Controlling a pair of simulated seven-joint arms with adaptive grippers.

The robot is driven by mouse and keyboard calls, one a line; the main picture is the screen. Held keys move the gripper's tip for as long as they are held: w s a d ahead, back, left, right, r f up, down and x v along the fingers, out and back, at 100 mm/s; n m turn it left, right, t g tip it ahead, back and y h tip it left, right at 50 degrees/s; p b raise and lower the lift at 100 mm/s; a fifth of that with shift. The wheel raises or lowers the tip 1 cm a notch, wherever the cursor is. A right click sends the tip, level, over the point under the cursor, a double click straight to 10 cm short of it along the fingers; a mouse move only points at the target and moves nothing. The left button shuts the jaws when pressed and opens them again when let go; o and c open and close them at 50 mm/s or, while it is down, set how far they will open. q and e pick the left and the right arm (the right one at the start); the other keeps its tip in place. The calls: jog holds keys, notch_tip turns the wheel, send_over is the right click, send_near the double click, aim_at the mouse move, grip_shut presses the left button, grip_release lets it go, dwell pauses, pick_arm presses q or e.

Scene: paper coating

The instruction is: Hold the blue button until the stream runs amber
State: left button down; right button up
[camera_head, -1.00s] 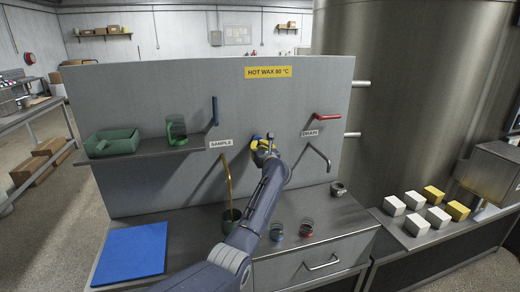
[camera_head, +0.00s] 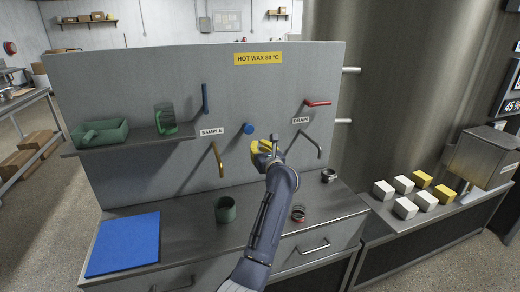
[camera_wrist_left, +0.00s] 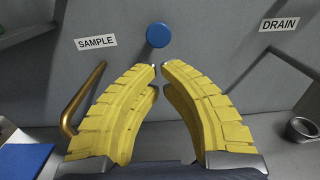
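The round blue button (camera_head: 249,128) is on the grey panel between the SAMPLE and DRAIN labels; it also shows whole in the left wrist view (camera_wrist_left: 159,35). My left gripper (camera_head: 261,148) is in front of the panel, below and right of the button and apart from it. Its yellow fingers (camera_wrist_left: 159,67) curve together with tips almost meeting and nothing between them. The brass sample spout (camera_head: 217,160) shows no stream below it. A dark green cup (camera_head: 226,210) stands on the counter under the spout. My right gripper is out of view.
A blue lever (camera_head: 205,98) and a red drain lever (camera_head: 317,103) stick out from the panel. A shelf holds a green tray (camera_head: 101,134) and green mug (camera_head: 165,119). A blue mat (camera_head: 124,244) lies at left.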

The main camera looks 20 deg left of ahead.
pick_arm(q)
jog(key=shift+s+d, duration=0.4)
jog(key=shift+s, duration=0.15)
